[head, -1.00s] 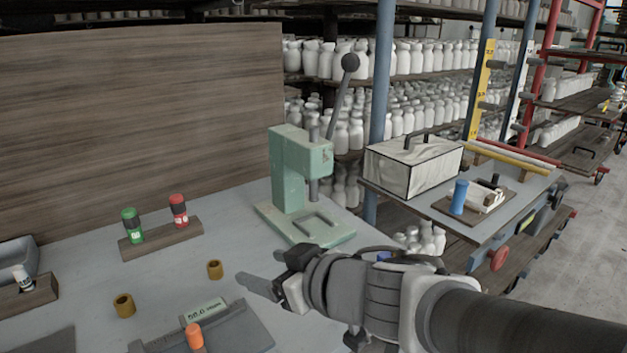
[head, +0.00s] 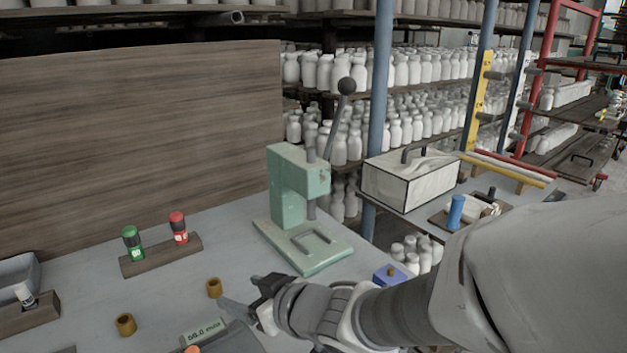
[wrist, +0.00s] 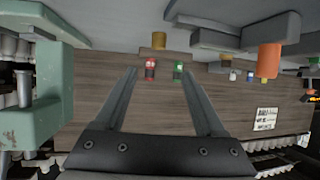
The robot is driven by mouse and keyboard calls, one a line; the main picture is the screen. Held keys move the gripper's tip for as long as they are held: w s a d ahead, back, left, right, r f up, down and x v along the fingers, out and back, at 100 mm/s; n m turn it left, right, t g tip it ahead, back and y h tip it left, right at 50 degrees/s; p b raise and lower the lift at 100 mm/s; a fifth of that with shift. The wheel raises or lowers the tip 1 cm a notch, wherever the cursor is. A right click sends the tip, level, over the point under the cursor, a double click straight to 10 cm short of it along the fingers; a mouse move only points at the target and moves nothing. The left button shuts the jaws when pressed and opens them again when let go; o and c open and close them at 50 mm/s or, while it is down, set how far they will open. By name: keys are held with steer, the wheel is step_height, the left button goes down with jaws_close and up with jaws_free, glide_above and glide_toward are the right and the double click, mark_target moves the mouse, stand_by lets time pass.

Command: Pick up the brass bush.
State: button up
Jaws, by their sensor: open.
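Two brass-coloured bushes stand on the grey bench in the head view. One bush (head: 214,288) is close to the left of my gripper's fingertips. The other bush (head: 125,324) stands further left and nearer the front. My gripper (head: 238,297) is open, with its fingers pointing left. In the wrist view, my gripper (wrist: 159,70) shows its two fingers apart with nothing held between them. A bush (wrist: 159,40) shows there beyond the fingertips, roughly in line with the gap. I cannot tell the exact distance to it.
A green press (head: 290,200) stands behind my gripper. A wooden rack (head: 160,255) holds a green bottle (head: 133,243) and a red bottle (head: 179,228). A grey device with a display (head: 205,331) lies in front. A blue block (head: 390,274) sits at right. Bench between bushes and rack is clear.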

mark_target(211, 283)
steer(key=shift+p+x, duration=0.8)
steer(key=shift+p, duration=0.6)
steer(key=b+x, duration=0.1)
steer(key=x, duration=0.2)
steer(key=b+x, duration=0.1)
steer(key=x, duration=0.2)
steer(key=b+x, duration=0.1)
steer(key=x, duration=0.2)
steer(key=shift+w+d+f, duration=0.15)
steer(key=shift+f, duration=0.3)
steer(key=shift+w+a+f, duration=0.15)
steer(key=shift+w+a, duration=0.25)
steer(key=shift+a, duration=0.05)
jaws_close()
